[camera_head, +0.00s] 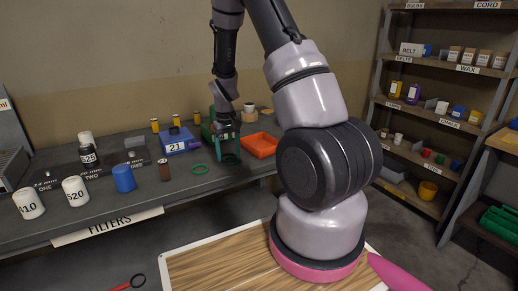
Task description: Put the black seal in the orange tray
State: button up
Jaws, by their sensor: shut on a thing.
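The orange tray (262,150) lies on the grey bench, right of my gripper, and looks empty. My gripper (229,157) points down over the bench, just left of the tray. Its teal fingers are shut on a dark ring, which appears to be the black seal (230,159). The seal is low, close to the bench top; I cannot tell whether it touches it. The fingers and wrist partly hide it.
A green ring (199,169) lies left of my gripper. A green object (208,127) and a white cup (249,107) stand behind.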

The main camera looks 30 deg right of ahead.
aim_at(261, 148)
jog(key=z, duration=0.4)
jog(key=i+l+z, duration=0.15)
jog(key=i+z, duration=0.5)
jog(key=i, duration=0.1)
